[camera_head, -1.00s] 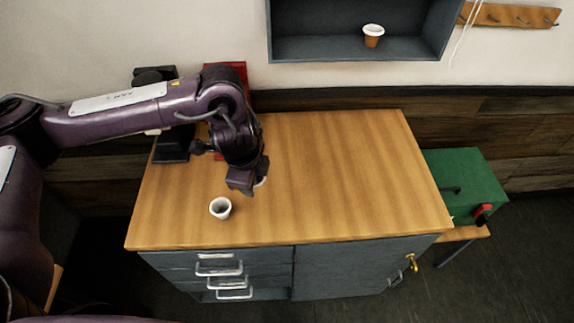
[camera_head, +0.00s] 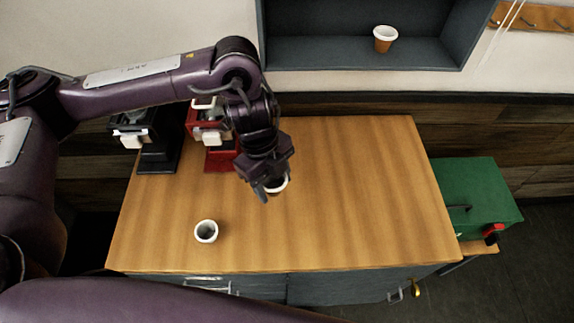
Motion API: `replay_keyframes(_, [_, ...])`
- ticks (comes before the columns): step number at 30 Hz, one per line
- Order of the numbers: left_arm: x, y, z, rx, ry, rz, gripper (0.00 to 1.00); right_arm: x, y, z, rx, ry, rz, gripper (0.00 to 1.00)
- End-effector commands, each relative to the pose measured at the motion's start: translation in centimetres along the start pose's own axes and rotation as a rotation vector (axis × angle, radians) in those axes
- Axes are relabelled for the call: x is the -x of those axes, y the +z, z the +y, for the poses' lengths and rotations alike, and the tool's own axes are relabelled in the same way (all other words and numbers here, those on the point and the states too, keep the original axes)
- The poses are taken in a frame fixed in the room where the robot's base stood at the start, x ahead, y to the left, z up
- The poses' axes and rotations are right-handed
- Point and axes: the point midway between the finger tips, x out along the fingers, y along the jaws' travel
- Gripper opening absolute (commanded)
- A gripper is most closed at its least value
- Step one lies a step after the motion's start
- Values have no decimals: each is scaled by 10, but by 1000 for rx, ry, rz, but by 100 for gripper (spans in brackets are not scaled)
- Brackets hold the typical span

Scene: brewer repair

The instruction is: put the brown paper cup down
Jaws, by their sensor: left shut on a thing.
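My left gripper (camera_head: 268,188) is shut on a cup (camera_head: 279,185) above the middle of the wooden tabletop. Only the cup's pale rim and part of its inside show, as the fingers hide most of its body, so its outer colour is hard to tell. I cannot tell exactly how high it is held. A white cup (camera_head: 206,231) stands upright on the tabletop (camera_head: 350,200), nearer the front left and apart from the gripper. My right gripper is not in view.
A red brewer (camera_head: 220,158) and a black brewer (camera_head: 158,152) stand at the back left. A green box (camera_head: 475,195) stands right of the cabinet. The tabletop's right half is clear.

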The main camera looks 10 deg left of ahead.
Motion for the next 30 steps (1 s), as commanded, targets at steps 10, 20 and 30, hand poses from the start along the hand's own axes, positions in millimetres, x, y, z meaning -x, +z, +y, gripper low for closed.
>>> replay_keyframes(10, [-48, 8, 4, 3, 13, 11, 32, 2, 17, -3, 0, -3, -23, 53])
replay_keyframes(20, [-120, 23, 6, 5, 14, 11, 32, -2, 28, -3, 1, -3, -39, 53])
replay_keyframes(30, [-161, 34, 5, 1, 8, 4, 32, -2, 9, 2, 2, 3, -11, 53])
